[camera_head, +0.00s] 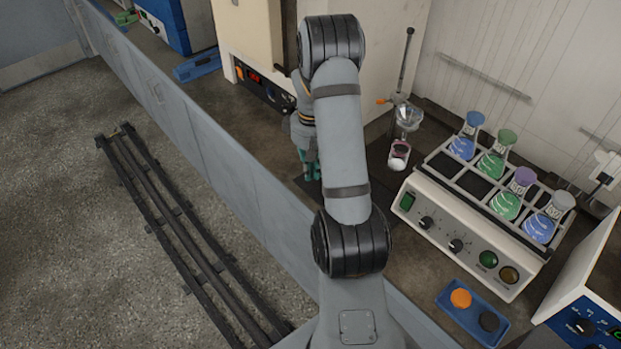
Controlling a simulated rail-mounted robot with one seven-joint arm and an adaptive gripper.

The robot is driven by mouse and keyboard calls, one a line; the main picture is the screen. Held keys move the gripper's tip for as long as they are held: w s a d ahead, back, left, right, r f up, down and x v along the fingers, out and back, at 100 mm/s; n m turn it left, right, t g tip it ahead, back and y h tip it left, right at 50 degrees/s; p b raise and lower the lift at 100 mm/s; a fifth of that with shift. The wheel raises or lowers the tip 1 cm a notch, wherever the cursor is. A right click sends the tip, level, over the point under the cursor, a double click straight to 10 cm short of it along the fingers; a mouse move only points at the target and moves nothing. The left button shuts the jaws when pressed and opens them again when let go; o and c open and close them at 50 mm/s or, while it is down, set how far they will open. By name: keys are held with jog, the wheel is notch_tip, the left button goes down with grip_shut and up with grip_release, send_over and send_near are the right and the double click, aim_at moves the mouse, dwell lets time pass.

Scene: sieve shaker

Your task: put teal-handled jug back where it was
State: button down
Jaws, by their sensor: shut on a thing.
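My gripper (305,150) is partly hidden behind my own arm, near the bench in front of the tall beige cabinet. It points down and is shut on the teal-handled jug. A teal part of the jug (309,168) shows just below the gripper, left of my forearm. The rest of the jug is hidden by the arm and gripper. I cannot tell whether it touches the dark surface below it.
A stand with a glass funnel (407,117) has a small pinkish-white vessel (399,156) under it. A shaker (468,237) holding several stoppered flasks stands to the right. A blue tray (470,327) with an orange and a black disc lies at the front. A grey bench edge (190,135) runs along the left.

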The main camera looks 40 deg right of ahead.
jog(key=shift+w+a+f, duration=0.15)
jog(key=shift+f+p, duration=0.4)
jog(key=shift+f, duration=1.55)
jog(key=shift+f, duration=0.1)
jog(key=c, duration=2.3)
grip_release()
jog(key=shift+f, duration=0.1)
jog(key=o, duration=0.5)
jog(key=shift+c, duration=0.2)
notch_tip(320, 180, up, 12)
jog(key=shift+a+r, duration=0.1)
jog(key=shift+r, duration=0.1)
